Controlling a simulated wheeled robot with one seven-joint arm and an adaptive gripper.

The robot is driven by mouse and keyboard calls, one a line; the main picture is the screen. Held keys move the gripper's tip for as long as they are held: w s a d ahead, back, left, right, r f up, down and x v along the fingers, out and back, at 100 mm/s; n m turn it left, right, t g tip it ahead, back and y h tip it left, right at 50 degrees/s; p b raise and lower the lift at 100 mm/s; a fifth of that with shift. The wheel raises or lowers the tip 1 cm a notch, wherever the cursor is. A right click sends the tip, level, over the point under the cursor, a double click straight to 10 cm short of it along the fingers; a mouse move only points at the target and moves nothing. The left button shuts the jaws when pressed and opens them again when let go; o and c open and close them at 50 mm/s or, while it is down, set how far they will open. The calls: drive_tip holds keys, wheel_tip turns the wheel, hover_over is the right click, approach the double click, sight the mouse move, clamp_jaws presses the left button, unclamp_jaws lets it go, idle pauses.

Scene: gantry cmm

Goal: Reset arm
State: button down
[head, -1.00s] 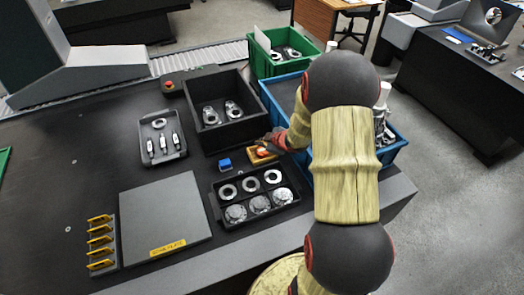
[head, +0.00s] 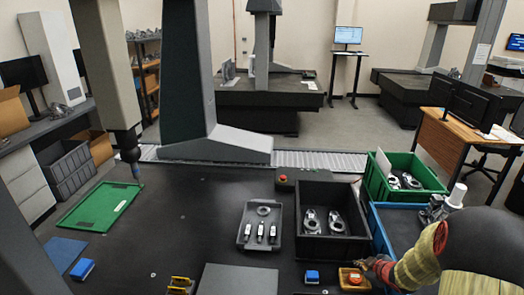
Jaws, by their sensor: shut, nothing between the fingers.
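My arm enters at the lower right of the head view, with a yellowish sleeve and a dark joint. My gripper (head: 366,265) is small and partly hidden by the arm; it is shut and empty. It is close above or beside a small orange-yellow tray (head: 354,279) with a red-orange item on it. I cannot tell whether it touches the tray.
A black bin (head: 333,246) with metal parts stands behind the gripper. A blue crate (head: 398,232) and a green crate (head: 405,192) stand to the right. A grey tray (head: 260,226), a blue block (head: 312,277) and a green plate (head: 100,207) lie on the dark table.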

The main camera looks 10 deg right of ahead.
drive_tip(key=s+d+f+m+g+h, duration=0.2)
drive_tip(key=s+d+f+m+g, duration=0.2)
drive_tip(key=s, duration=0.5)
drive_tip(key=s+a+r+m+g+h, duration=0.1)
drive_tip(key=s+r+m+g, duration=0.15)
drive_tip(key=s+r, duration=0.3)
drive_tip(key=s+a+r+t+y, duration=0.1)
drive_tip(key=s+a+r, duration=0.3)
drive_tip(key=a+r, duration=0.4)
drive_tip(key=s+a+r+m+t+y, duration=0.1)
drive_tip(key=s+a+r, duration=0.3)
drive_tip(key=a+r, duration=0.5)
drive_tip(key=s+a+r+t+y, duration=0.1)
drive_tip(key=s+a+r, duration=0.4)
drive_tip(key=a+r, duration=0.4)
drive_tip(key=a, duration=0.4)
drive_tip(key=shift+a+r+m+y, duration=0.2)
drive_tip(key=shift+r+m+y, duration=0.05)
drive_tip(key=shift+m+y, duration=0.1)
drive_tip(key=shift+d, duration=0.15)
